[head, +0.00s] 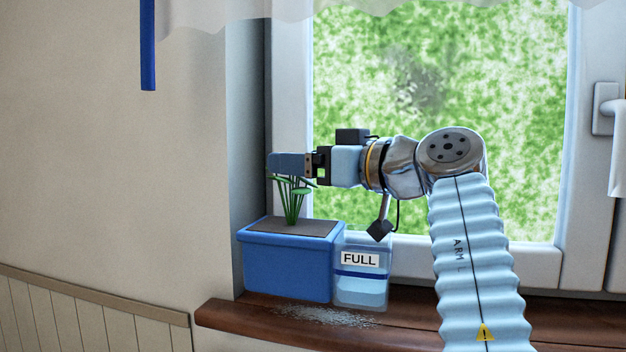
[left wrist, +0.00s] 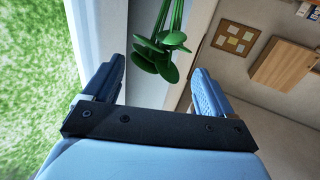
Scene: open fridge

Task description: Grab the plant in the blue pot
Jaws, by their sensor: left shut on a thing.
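The green plant (head: 293,205) grows from dark soil in a rectangular blue pot (head: 287,265) on the windowsill. My left gripper (head: 288,165) reaches in from the right, level, at the top of the plant above the pot. It is shut on the plant, whose upper leaves are partly hidden by the fingers. In the left wrist view the leaves (left wrist: 163,50) show between the two fingers of my left gripper (left wrist: 158,78), with a visible space between these fingers. The pot rests on the sill. My right gripper is not in view.
A clear container labelled FULL (head: 360,285) with blue liquid stands right beside the pot. The window frame (head: 290,100) is close behind the plant. The wooden sill (head: 400,330) has pale specks in front of the pot. A blue bar (head: 147,45) hangs at upper left.

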